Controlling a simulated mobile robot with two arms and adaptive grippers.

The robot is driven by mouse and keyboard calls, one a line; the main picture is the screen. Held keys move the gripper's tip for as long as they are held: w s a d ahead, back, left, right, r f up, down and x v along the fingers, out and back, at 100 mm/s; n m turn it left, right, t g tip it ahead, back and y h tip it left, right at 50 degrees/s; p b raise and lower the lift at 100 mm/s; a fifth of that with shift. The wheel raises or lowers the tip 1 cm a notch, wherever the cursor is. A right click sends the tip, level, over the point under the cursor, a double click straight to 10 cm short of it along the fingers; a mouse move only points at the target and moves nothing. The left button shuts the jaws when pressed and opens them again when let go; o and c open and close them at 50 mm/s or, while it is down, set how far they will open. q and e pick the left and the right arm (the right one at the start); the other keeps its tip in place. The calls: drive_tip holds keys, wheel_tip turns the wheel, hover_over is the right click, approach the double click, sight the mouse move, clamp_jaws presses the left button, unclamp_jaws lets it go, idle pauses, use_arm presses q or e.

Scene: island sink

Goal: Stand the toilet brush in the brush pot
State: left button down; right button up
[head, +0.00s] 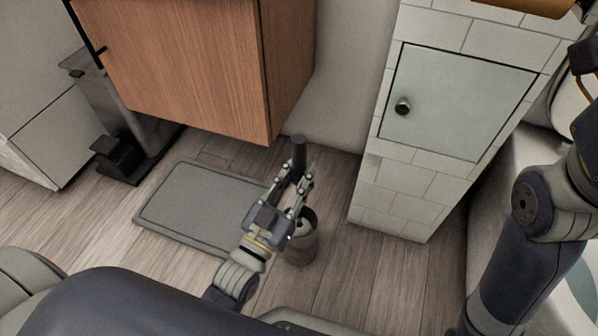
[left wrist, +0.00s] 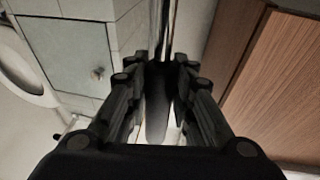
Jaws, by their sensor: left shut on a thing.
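My left gripper (head: 298,174) is shut on the dark handle of the toilet brush (head: 299,152), whose top end stands up above the fingers. In the left wrist view the dark grip (left wrist: 157,105) lies between the two fingers, and a thin shiny rod runs from it toward the top of the picture. The brush pot (head: 302,246), dark and round, stands on the floor just below and beside my gripper. Something pale shows at its mouth, partly behind the gripper. I cannot tell whether the brush head is inside the pot or above it. My right gripper is out of view.
A grey mat (head: 190,206) lies left of the pot. A wooden cabinet (head: 190,60) hangs above it. A tiled block (head: 410,185) with a pale door (head: 455,105) stands right. A black pedal bin (head: 125,155) stands at left. Floor between pot and block is clear.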

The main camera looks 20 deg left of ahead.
use_arm(q)
drive_tip(key=shift+f, duration=0.7)
drive_tip(key=shift+s, duration=0.1)
drive_tip(key=c, duration=1.3)
unclamp_jaws()
drive_tip(key=shift+r, duration=0.1)
drive_tip(key=v, duration=1.2)
drive_tip(key=shift+r, duration=0.2)
